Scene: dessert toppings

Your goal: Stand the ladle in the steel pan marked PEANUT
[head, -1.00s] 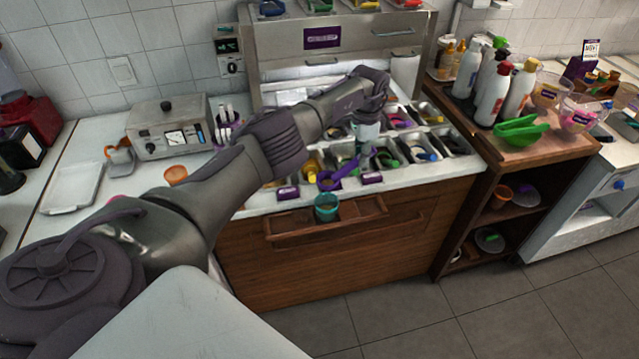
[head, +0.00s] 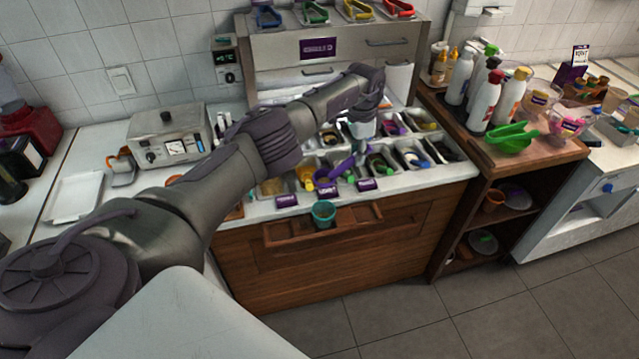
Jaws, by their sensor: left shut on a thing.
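My left gripper (head: 360,140) points down over the topping pans at the middle of the counter, fingers shut. A purple ladle (head: 342,171) is at its fingertips, slanting down to the left over the front pans. The grip itself is small and partly hidden. Steel pans (head: 411,154) stand in rows in the counter, several with coloured utensils in them. Small purple labels (head: 286,200) sit along the front edge; their words are too small to read, so I cannot tell which pan is PEANUT. My left arm hides some pans at left. My right gripper is not in view.
A teal cup (head: 323,214) stands in a wooden ledge at the counter front. A steel cabinet (head: 345,53) rises behind the pans. Bottles (head: 485,100) and a green scoop (head: 511,138) stand on the wooden cart at right. A grey appliance (head: 166,134) stands at left.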

